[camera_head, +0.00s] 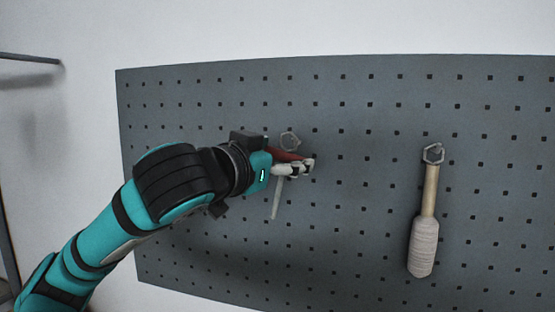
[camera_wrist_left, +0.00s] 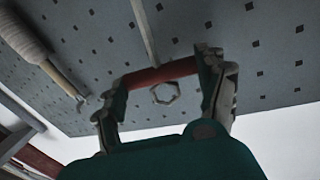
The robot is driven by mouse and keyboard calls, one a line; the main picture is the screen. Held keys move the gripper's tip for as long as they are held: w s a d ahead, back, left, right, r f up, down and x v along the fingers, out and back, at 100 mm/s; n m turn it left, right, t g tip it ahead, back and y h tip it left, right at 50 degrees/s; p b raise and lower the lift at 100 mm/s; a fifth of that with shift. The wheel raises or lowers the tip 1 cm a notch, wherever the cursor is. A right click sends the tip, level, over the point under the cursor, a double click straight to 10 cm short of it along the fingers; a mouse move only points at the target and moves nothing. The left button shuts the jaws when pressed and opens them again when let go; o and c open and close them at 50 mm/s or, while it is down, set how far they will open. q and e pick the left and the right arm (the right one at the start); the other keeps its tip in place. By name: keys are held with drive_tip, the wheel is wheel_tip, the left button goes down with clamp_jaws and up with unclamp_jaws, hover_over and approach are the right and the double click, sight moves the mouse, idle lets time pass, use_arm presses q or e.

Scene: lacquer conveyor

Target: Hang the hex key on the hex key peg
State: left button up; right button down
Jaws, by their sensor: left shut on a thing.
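My left gripper (camera_head: 300,165) is shut on the red handle (camera_head: 285,155) of the hex key, in front of the pegboard. The key's thin grey shaft (camera_head: 277,197) hangs down below the fingers, slightly tilted. In the left wrist view, the red handle (camera_wrist_left: 162,75) spans between the two fingers and the shaft (camera_wrist_left: 145,30) runs away from it. A pale hexagonal ring (camera_head: 290,140) shows just above the handle, and it also shows in the wrist view (camera_wrist_left: 165,93). I cannot tell whether this ring touches the key. My right gripper is out of view.
The grey perforated pegboard (camera_head: 350,220) fills most of the head view. A tool with a wooden shaft and pale wrapped grip (camera_head: 424,245) hangs to the right at another hexagonal ring (camera_head: 433,153). The board between it and my gripper is clear.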

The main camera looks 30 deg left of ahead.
use_arm(q)
drive_tip(key=shift+w+a+f, duration=0.1)
drive_tip(key=shift+w+a, duration=0.15)
drive_tip(key=shift+w, duration=0.75)
drive_tip(key=shift+w+a+f, duration=0.1)
drive_tip(key=shift+w+a, duration=0.15)
drive_tip(key=shift+w, duration=0.75)
drive_tip(key=shift+w+a+f+b, duration=0.1)
drive_tip(key=shift+w+f+b, duration=0.35)
drive_tip(key=shift+w+f, duration=0.15)
drive_tip(key=o, duration=1.3)
drive_tip(key=shift+c, duration=0.2)
drive_tip(key=shift+s, duration=0.15)
drive_tip(key=s, duration=1.1)
drive_tip(key=shift+s+r, duration=0.25)
drive_tip(key=shift+s, duration=0.15)
